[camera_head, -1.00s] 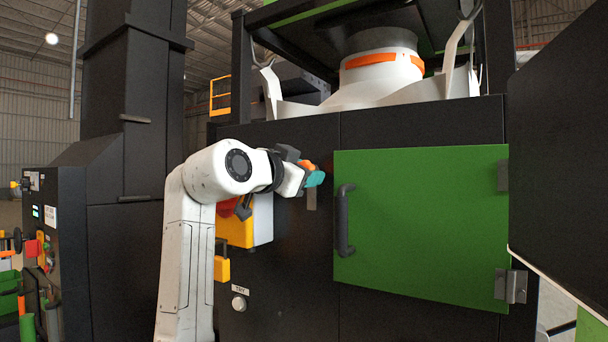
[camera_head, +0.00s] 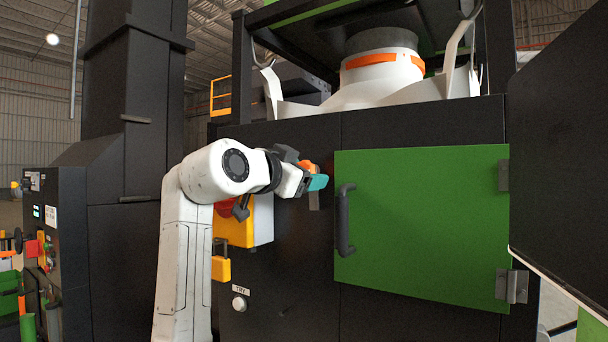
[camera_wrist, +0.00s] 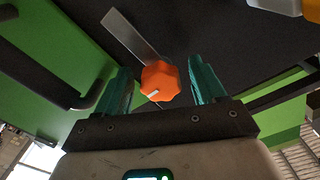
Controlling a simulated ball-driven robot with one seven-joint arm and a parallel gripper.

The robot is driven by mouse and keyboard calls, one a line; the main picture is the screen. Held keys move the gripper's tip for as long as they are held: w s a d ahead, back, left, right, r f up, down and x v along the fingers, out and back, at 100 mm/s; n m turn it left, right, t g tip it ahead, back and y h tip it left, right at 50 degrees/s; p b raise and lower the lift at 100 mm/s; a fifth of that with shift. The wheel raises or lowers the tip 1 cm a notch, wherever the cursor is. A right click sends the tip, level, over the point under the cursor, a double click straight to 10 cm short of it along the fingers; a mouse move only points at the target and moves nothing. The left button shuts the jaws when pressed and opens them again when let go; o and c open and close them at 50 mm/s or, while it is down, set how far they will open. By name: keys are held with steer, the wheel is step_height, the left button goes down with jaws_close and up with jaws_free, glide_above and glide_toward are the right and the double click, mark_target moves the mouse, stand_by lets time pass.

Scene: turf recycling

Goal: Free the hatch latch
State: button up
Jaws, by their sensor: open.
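The green hatch (camera_head: 425,230) is shut flat against the dark machine, with a dark bar handle (camera_head: 344,220) at its left edge. The latch has an orange lobed knob (camera_wrist: 160,82) and a grey metal strip (camera_wrist: 130,36); in the head view the strip (camera_head: 314,201) hangs left of the hatch. My gripper (camera_wrist: 165,85) is open, its teal fingers on either side of the knob, with visible gaps at both sides. In the head view my gripper (camera_head: 317,182) is at the latch, partly hiding the orange knob (camera_head: 309,166).
A dark panel (camera_head: 560,170) juts out at the right.

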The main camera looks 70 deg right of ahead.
steer(key=b+v, duration=0.1)
steer(key=v, duration=0.9)
steer(key=shift+a, duration=0.15)
steer(key=shift+c, duration=0.3)
